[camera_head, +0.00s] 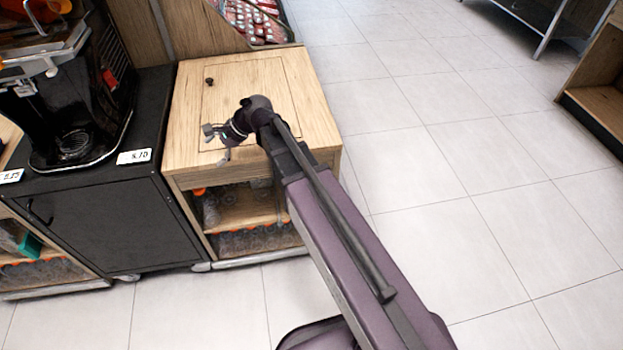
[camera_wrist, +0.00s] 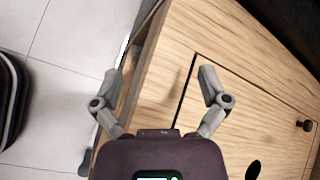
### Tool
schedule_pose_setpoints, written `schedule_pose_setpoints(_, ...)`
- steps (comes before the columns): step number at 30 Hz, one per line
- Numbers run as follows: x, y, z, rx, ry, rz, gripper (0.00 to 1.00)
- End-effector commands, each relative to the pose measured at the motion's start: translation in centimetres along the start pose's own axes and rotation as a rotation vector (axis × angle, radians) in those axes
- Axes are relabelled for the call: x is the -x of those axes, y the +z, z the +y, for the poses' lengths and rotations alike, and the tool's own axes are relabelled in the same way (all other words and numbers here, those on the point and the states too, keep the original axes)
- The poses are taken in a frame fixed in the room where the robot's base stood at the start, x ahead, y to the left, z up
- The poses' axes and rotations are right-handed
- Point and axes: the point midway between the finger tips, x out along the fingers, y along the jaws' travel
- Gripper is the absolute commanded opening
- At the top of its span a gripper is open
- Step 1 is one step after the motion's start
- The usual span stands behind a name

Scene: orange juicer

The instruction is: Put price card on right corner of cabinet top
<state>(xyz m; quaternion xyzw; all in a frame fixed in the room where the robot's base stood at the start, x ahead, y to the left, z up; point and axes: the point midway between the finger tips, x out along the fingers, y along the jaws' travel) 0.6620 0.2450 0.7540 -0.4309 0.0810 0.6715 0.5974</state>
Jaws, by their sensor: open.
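A white price card (camera_head: 134,156) with dark figures lies at the front right corner of the black cabinet's top (camera_head: 150,105). A second price card (camera_head: 11,176) shows at the left picture edge. My gripper (camera_head: 213,145) is over the front part of the wooden cabinet top (camera_head: 238,78), to the right of the first card. In the wrist view my gripper (camera_wrist: 159,73) is open, with nothing between its fingers, and the wooden top (camera_wrist: 225,55) is below it. No price card shows in the wrist view.
A juicer machine (camera_head: 75,100) stands on the black cabinet. The wooden cabinet has a black knob (camera_head: 209,82) on its top panel and bottles (camera_head: 225,205) on its shelves. Packaged goods (camera_head: 255,20) sit behind it. The tiled floor (camera_head: 440,150) at right is clear.

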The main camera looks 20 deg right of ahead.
Motion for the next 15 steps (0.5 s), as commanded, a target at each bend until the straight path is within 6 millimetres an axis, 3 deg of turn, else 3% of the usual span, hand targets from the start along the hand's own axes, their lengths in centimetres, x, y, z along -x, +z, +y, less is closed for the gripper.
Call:
schedule_pose_setpoints(1, 0.8, -0.9, 1.6, 0.071, 0.024, 0.045, 0.94)
schedule_pose_setpoints(15, 8.9, -9.5, 13.3, 0.723, 0.433, 0.34, 0.94)
